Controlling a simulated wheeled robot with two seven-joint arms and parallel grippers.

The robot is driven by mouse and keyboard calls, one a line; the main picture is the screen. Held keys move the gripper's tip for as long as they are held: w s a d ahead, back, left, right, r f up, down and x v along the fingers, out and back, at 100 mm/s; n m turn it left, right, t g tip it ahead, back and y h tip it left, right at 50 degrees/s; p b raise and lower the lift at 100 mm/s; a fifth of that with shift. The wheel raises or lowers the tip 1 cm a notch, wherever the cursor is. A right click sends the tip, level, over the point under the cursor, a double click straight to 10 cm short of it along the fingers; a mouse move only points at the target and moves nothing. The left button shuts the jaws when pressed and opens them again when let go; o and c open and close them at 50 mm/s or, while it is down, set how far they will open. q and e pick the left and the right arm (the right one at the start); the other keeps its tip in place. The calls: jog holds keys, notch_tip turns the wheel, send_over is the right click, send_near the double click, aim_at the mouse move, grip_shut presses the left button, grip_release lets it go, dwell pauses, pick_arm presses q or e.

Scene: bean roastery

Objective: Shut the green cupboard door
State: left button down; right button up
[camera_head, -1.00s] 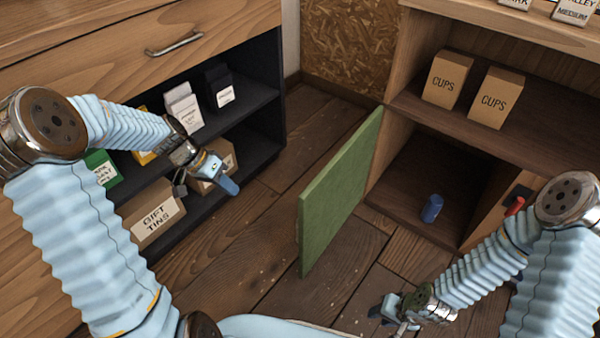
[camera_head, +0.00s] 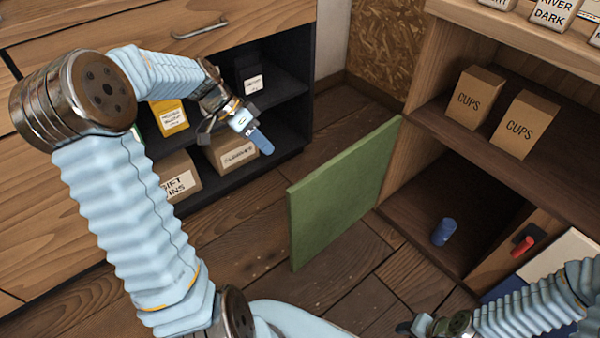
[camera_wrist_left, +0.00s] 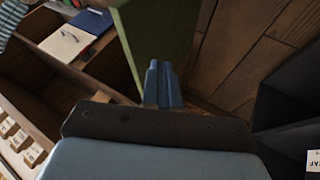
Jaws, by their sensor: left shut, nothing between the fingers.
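The green cupboard door (camera_head: 345,190) stands open, swung out from the left side of the wooden cupboard (camera_head: 410,140). In the left wrist view the green door (camera_wrist_left: 160,40) rises beyond my fingertips. My left gripper (camera_head: 262,145) is shut and empty, in front of the dark shelves and left of the door, with a gap between them in the head view. Its blue fingers also show together in the left wrist view (camera_wrist_left: 161,82). My right gripper (camera_head: 410,327) is at the bottom edge, partly cut off; its jaws are not clear.
A blue cylinder (camera_head: 444,232) stands in the cupboard's lower compartment. Two cups boxes (camera_head: 475,95) are on the shelf above. A red object (camera_head: 523,247) is at the right. Bare wooden floor (camera_head: 255,220) lies left of the door.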

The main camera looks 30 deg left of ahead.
pick_arm(q)
jog(key=d+f, duration=0.6)
jog(key=d, duration=0.2)
jog(key=shift+d, duration=0.15)
